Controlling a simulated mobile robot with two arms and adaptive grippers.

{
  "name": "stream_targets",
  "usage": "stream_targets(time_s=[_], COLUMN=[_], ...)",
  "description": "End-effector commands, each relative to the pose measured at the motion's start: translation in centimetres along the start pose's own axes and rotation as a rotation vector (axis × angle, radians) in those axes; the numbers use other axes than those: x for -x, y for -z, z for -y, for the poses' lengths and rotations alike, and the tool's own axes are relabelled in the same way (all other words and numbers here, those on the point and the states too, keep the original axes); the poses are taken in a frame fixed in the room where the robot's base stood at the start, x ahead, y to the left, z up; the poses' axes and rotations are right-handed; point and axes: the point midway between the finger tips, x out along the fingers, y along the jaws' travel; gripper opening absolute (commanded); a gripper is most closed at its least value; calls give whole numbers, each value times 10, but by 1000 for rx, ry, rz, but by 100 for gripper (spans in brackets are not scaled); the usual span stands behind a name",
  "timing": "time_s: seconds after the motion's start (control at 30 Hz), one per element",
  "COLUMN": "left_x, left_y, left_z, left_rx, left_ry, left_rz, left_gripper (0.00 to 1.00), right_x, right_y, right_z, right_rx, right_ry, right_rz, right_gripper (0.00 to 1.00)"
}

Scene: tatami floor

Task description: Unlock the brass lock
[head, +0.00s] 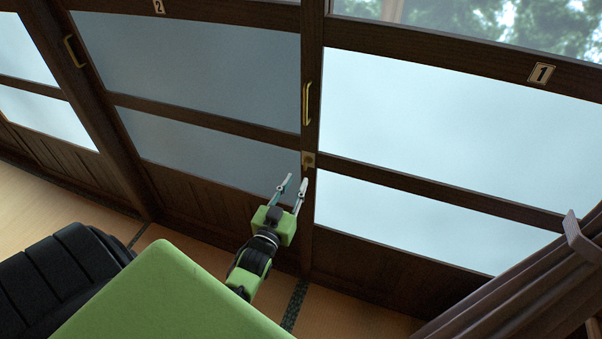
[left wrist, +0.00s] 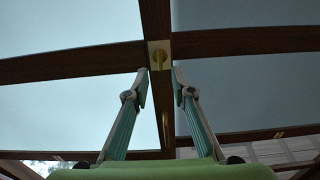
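The brass lock (head: 308,160) is a small square plate on the dark wooden post between the doors marked 2 and 1, below a brass handle. In the left wrist view the lock (left wrist: 159,54) shows a lighter square plate with a yellow upright piece at its middle. My left gripper (head: 294,181) is open and empty, just below the lock in the head view. In the left wrist view its two fingers (left wrist: 160,85) stand apart on either side of the post, with the lock beyond their tips. I cannot tell the exact gap. My right gripper is not in view.
A brass handle (head: 307,104) is on the post above the lock; another handle (head: 75,51) is on the far left post. Tatami floor (head: 345,318) shows below the doors.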

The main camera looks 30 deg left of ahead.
Motion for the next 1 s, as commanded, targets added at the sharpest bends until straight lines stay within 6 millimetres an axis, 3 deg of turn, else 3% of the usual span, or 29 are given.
stream_targets(time_s=[0.1, 0.3, 1.0], left_x=[24, 46, 51], left_y=[-1, 0, -6], left_z=[0, 0, -2], left_rx=[0, 0, 0], left_ry=[0, 0, -4], left_rz=[3, 1, 13], left_gripper=[23, 23, 23], right_x=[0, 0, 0], right_y=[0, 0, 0], right_z=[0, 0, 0], right_rx=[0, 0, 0], right_ry=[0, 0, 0], right_rz=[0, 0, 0], right_gripper=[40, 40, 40])
